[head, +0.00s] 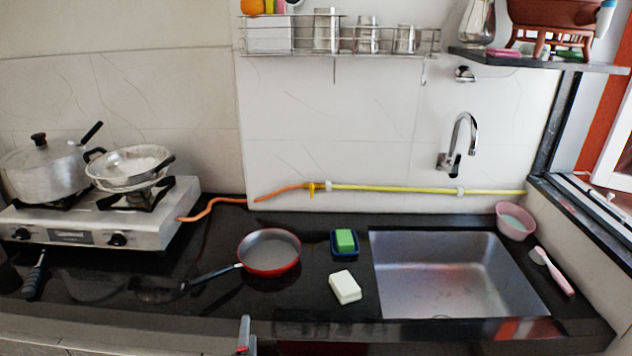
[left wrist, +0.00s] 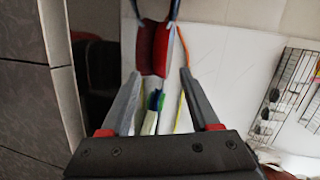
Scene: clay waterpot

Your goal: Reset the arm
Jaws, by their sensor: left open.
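My left gripper (head: 245,336) shows only at the bottom edge of the head view, in front of the counter's front edge. In the left wrist view its two fingers (left wrist: 160,74) are spread apart with nothing held between them. A red frying pan (head: 269,253) lies on the black counter beyond the gripper. It also shows in the left wrist view (left wrist: 154,45), past the fingertips and apart from them. Most of my left arm is hidden below the head view. My right gripper is in neither view.
A white block (head: 345,287) and a green sponge (head: 345,240) in a blue dish lie right of the pan. The steel sink (head: 447,278) is further right. A stove (head: 105,220) with a pot and pans stands at left.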

